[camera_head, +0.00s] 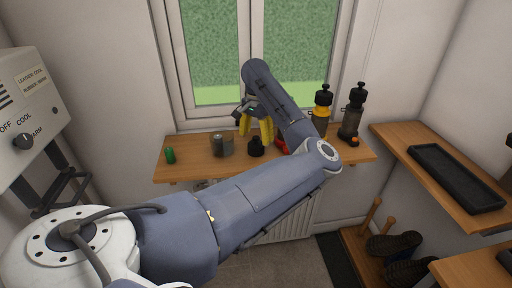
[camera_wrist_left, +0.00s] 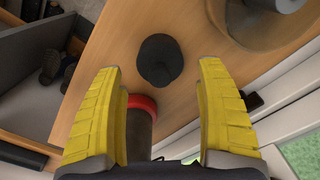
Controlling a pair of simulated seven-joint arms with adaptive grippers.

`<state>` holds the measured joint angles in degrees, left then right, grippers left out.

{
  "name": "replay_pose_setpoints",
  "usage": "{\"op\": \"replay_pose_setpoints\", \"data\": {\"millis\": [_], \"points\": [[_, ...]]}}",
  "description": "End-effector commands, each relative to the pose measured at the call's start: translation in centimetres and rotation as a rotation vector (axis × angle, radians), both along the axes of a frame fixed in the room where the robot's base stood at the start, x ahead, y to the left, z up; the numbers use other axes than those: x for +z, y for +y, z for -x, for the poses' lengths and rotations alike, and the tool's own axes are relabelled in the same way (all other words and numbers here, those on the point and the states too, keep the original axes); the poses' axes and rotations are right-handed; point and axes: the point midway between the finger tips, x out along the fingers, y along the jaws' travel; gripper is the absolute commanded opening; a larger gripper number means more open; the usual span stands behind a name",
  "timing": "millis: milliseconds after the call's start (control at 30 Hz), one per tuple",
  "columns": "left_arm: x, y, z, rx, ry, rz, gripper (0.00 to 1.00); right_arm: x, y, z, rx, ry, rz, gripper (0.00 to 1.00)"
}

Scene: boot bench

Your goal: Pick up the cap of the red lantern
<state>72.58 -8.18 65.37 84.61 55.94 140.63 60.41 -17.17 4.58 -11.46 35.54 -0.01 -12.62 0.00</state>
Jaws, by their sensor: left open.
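A black piece with a narrower top, which looks like the lantern's cap (camera_head: 255,148), stands on the wooden window shelf. It also shows in the left wrist view (camera_wrist_left: 160,61), just beyond and between the yellow fingertips, apart from them. The red lantern (camera_head: 281,146) is mostly hidden behind my left arm in the head view; the left wrist view shows its red rim and dark body (camera_wrist_left: 142,104) beside the left-hand finger. My left gripper (camera_head: 255,136) is open and empty above the cap, fingers pointing down. My right gripper is not in view.
A grey jar (camera_head: 222,146) stands left of the cap, with a green cylinder (camera_head: 170,156) farther left on the shelf (camera_head: 192,165). Two dark bottles (camera_head: 321,112) stand at right, before the window. A black tray (camera_head: 455,177) lies on the right bench. Shoes (camera_head: 392,246) sit below.

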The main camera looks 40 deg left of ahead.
Motion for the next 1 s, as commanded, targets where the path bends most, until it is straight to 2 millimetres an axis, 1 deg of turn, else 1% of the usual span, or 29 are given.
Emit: {"op": "replay_pose_setpoints", "data": {"millis": [267,500,633,767,1000], "points": [[-1.3,0.0,0.1,0.000,0.002,0.000,0.73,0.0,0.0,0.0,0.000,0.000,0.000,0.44],[-4.3,0.1,0.1,0.000,0.003,-0.001,0.73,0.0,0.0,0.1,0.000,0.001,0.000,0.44],[-5.4,0.0,0.0,-0.001,0.001,-0.001,0.73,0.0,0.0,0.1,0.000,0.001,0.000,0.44],[-5.8,0.0,0.0,0.000,0.001,-0.001,0.73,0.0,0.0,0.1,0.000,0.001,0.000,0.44],[-5.8,0.0,0.0,0.000,0.000,0.000,0.73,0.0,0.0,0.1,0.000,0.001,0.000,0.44]]}}
